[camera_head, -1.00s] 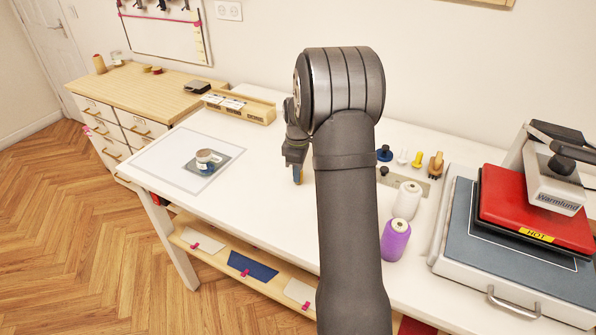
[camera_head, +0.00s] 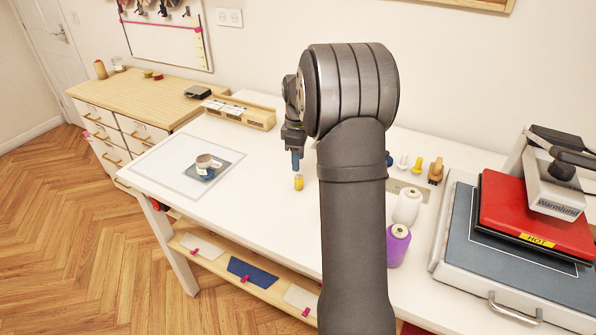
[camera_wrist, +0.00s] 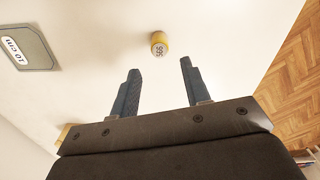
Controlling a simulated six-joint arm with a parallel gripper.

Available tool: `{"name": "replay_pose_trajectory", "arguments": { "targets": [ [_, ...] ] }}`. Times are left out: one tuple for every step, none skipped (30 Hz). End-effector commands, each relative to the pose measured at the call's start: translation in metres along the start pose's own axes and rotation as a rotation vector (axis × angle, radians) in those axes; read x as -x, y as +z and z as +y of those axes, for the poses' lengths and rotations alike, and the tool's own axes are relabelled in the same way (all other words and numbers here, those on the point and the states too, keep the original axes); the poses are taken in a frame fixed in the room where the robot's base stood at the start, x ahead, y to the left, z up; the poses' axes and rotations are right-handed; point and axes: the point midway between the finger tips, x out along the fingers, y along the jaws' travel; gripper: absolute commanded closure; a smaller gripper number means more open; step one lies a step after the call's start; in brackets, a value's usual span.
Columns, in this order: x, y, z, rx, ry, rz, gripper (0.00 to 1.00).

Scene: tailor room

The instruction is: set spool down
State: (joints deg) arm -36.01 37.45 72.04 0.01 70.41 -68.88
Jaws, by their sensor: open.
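A small yellow spool (camera_head: 298,183) stands upright on the white table (camera_head: 262,205), just below my gripper (camera_head: 297,160) in the head view. In the wrist view the spool (camera_wrist: 159,48) shows a pale, numbered end and lies just beyond the fingertips, roughly midway between them. My gripper (camera_wrist: 159,65) is open, with its two dark blue fingers apart and nothing between them. My own arm hides part of the table behind it in the head view.
A purple cone (camera_head: 398,246) and a white cone (camera_head: 407,207) stand right of my arm, near the red heat press (camera_head: 540,205). A cup (camera_head: 205,163) sits on a mat at left. Table around the spool is clear. A grey plate (camera_wrist: 30,42) lies left in the wrist view.

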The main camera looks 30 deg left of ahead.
Motion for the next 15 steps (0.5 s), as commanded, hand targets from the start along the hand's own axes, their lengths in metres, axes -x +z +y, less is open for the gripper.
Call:
{"name": "replay_pose_trajectory", "arguments": {
  "targets": [
    [0.011, 0.000, 0.000, 0.000, 0.003, 0.001, 0.57],
    [0.017, 0.000, 0.000, 0.000, 0.003, 0.001, 0.57],
    [0.023, 0.000, 0.000, 0.000, 0.002, 0.001, 0.57],
    [0.027, 0.000, 0.000, 0.000, 0.002, 0.001, 0.57],
    [0.031, 0.000, 0.000, 0.000, 0.002, 0.001, 0.57],
    [0.035, 0.000, 0.000, 0.000, 0.000, 0.000, 0.57],
    [0.037, 0.000, 0.000, 0.000, 0.000, 0.000, 0.57],
    [0.040, 0.000, 0.000, 0.000, 0.001, 0.000, 0.57],
    [0.042, 0.000, 0.000, 0.000, 0.001, 0.000, 0.57],
    [0.043, 0.000, 0.000, 0.000, 0.001, 0.000, 0.57],
    [0.044, 0.000, 0.000, 0.000, 0.000, 0.000, 0.57],
    [0.045, 0.000, 0.000, 0.000, 0.000, 0.000, 0.57],
    [0.045, 0.000, 0.000, 0.000, -0.001, 0.000, 0.57],
    [0.045, 0.000, 0.000, 0.000, -0.001, 0.000, 0.57],
    [0.045, 0.000, 0.000, 0.000, -0.001, 0.000, 0.57]
  ]
}}
